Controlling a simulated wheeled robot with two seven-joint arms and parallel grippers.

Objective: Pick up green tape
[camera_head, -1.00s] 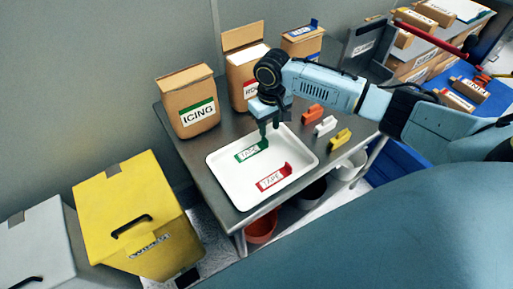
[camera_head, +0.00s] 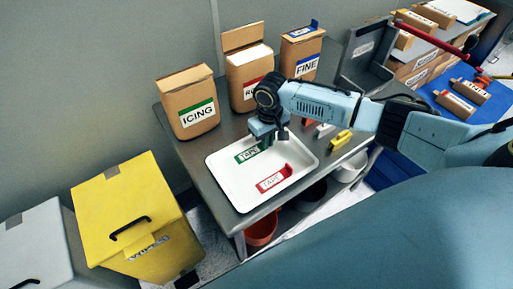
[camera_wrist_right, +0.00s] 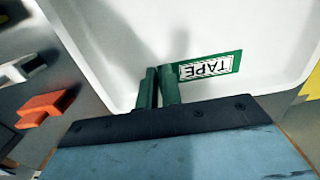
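The green tape (camera_head: 248,153) is a flat strip with a white label and an upturned end. It lies in the white tray (camera_head: 224,187), and it also shows in the right wrist view (camera_wrist_right: 226,64). My right gripper (camera_head: 275,138) is down over the tray at the upturned end of the green tape. In the right wrist view, its narrow, dark green fingers (camera_wrist_right: 158,88) sit close together at the strip's end. Whether they clamp the upturned end is unclear. A red tape (camera_head: 271,180) lies nearer in the same tray. My left gripper is not in view.
Behind the tray stand boxes labelled ICING (camera_head: 192,106), red (camera_head: 245,85) and FINE (camera_head: 304,55). A yellow clip-like piece (camera_head: 341,139) and other small pieces lie right of the tray. A yellow bin (camera_head: 125,200) stands at left. The tray's front left is clear.

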